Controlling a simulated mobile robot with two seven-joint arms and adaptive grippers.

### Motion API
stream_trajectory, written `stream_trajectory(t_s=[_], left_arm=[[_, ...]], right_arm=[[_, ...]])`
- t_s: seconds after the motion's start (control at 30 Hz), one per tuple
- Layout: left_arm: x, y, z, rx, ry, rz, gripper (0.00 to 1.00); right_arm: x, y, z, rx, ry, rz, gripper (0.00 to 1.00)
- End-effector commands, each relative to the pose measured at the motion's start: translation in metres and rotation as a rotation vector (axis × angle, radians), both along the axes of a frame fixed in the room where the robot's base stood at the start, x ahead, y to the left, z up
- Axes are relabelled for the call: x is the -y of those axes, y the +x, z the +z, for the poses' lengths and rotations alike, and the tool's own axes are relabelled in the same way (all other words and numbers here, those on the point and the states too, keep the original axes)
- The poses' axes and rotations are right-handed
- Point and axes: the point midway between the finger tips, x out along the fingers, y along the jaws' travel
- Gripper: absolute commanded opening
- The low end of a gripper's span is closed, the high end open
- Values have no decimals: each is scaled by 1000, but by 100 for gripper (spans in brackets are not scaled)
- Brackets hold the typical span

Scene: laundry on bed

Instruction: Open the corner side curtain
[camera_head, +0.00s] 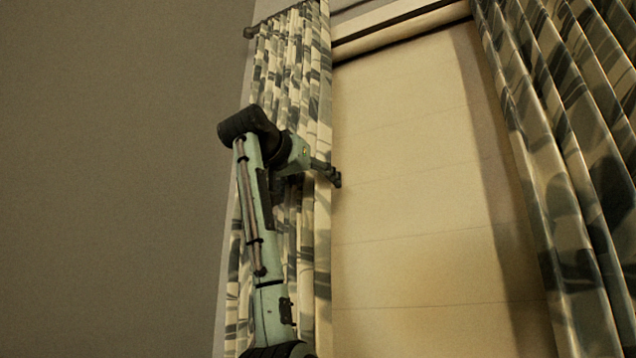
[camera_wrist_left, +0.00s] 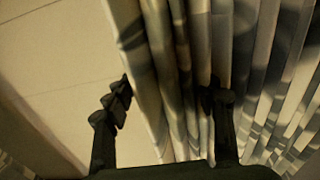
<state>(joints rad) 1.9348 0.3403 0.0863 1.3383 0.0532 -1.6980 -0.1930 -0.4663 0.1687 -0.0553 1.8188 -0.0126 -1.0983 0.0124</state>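The corner side curtain (camera_head: 292,75) is the patterned grey and cream one at the left of the window in the head view, bunched in narrow vertical folds beside the grey wall. My left gripper (camera_head: 330,174) is at this curtain's window-side edge, about mid-height in the picture. In the left wrist view, my left gripper (camera_wrist_left: 166,100) has its fingers wide apart, with several curtain folds (camera_wrist_left: 165,60) between them. The right finger's tip is partly hidden among the folds. I cannot tell how firmly the fingers touch the cloth. My right gripper is in neither view.
A pale blind (camera_head: 415,190) with horizontal seams covers the window. A second patterned curtain (camera_head: 575,150) hangs at the right. The left curtain's rod end (camera_head: 250,32) shows at the top. The plain wall (camera_head: 110,200) fills the left side, with free room in front of it.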

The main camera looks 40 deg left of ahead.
Motion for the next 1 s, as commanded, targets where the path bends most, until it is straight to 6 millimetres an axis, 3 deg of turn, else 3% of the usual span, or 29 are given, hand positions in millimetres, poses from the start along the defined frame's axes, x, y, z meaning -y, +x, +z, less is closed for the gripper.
stream_trajectory(t_s=[0.37, 0.47, 0.8, 1.0], left_arm=[[1, -6, 1, 2, 1, 0, 59], [4, -19, 1, 4, 2, 1, 59], [22, -93, 1, 6, 1, 1, 59], [25, -113, 1, 5, 2, 5, 59]], right_arm=[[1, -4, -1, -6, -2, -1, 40], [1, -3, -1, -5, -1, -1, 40], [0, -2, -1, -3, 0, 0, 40], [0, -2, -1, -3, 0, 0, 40]])
